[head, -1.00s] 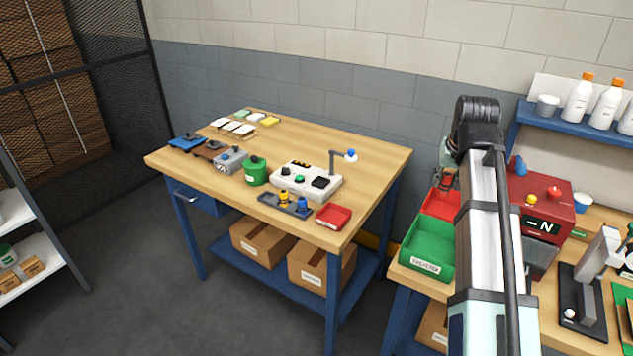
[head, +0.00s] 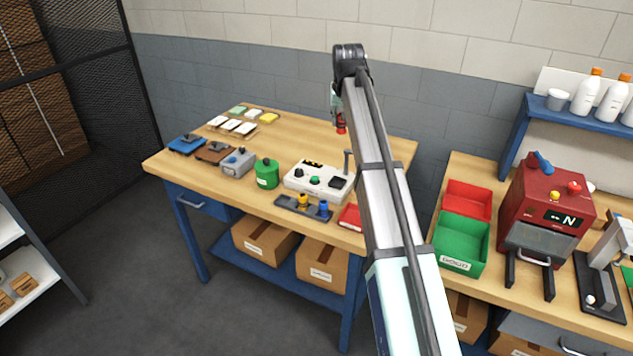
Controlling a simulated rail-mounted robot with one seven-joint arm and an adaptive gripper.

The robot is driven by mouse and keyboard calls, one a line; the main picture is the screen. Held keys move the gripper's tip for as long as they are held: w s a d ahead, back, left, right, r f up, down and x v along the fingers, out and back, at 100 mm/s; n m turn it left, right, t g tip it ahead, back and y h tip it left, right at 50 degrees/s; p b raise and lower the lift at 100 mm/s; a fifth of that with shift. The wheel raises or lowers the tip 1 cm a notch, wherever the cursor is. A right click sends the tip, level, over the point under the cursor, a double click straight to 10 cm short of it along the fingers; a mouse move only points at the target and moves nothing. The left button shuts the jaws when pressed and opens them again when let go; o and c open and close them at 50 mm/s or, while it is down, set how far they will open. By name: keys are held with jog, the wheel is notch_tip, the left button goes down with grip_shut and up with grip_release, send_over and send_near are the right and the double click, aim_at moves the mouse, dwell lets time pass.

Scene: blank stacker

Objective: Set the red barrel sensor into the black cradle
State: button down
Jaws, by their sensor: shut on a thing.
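My gripper (head: 338,117) is partly hidden by my arm and hangs above the back right part of the left workbench. It is shut on a small red thing (head: 341,128), which looks like the red barrel sensor and is clear of the bench top.
A red tray (head: 350,216) at the bench's front edge is partly behind my arm. A thin post (head: 347,162) rises beside the control box. Red (head: 468,198) and green (head: 460,242) bins sit on the right bench.

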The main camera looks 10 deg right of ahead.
jog(key=shift+w+a+f, duration=0.1)
jog(key=shift+w+a, duration=0.15)
notch_tip(320, 180, down, 19)
jog(key=p, duration=0.5)
jog(key=shift+d, duration=0.1)
jog(key=shift+f, duration=0.3)
jog(key=shift+f, duration=0.4)
jog(key=c, duration=0.9)
grip_release()
jog(key=shift+r, duration=0.1)
jog(key=shift+o, duration=0.2)
